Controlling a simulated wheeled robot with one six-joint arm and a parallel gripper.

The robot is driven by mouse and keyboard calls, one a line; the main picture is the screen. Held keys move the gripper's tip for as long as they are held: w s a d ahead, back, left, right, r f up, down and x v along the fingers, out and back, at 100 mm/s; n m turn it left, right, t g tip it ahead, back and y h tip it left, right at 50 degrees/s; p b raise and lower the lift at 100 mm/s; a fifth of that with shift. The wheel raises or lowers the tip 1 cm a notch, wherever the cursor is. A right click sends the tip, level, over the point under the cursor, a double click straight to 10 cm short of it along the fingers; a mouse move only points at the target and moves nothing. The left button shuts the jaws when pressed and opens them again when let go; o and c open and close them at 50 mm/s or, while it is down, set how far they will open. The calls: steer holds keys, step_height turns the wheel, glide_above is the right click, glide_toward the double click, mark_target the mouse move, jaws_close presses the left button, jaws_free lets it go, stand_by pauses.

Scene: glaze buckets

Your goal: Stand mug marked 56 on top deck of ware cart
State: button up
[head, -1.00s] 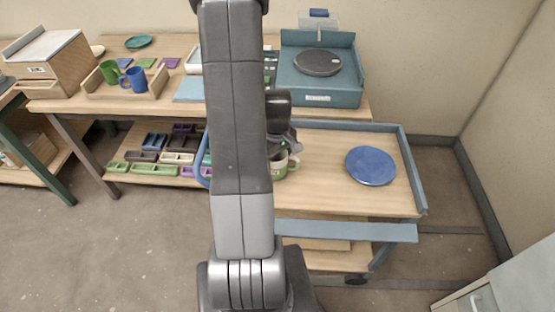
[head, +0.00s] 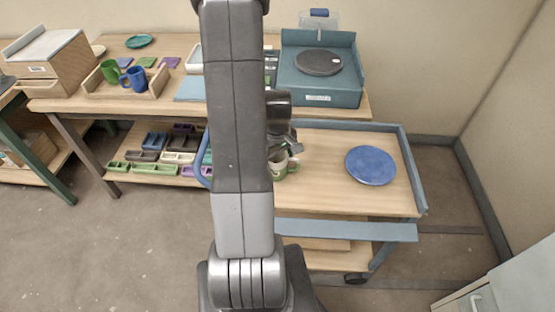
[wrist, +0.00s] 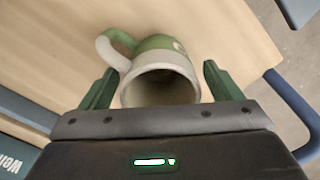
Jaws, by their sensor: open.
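A green and cream mug (wrist: 160,75) stands on the wooden top deck of the ware cart (head: 330,185). In the wrist view its open mouth faces the camera and its handle points up and left; any number on it cannot be read. My gripper (wrist: 155,85) is open, with one green finger on each side of the mug and a visible gap to each. In the head view the mug (head: 279,168) shows just right of my arm, below my gripper (head: 283,150), partly hidden by it.
A blue plate (head: 371,165) lies on the right of the deck, which has raised blue-grey edges (head: 410,170). Behind stands a table with a wheel box (head: 320,92) and a tray (head: 126,100) holding a green mug (head: 110,72) and a blue mug (head: 134,79).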

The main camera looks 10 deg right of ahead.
step_height(320, 180, up, 12)
stand_by(0.5)
steer(key=shift+c, duration=0.3)
stand_by(0.8)
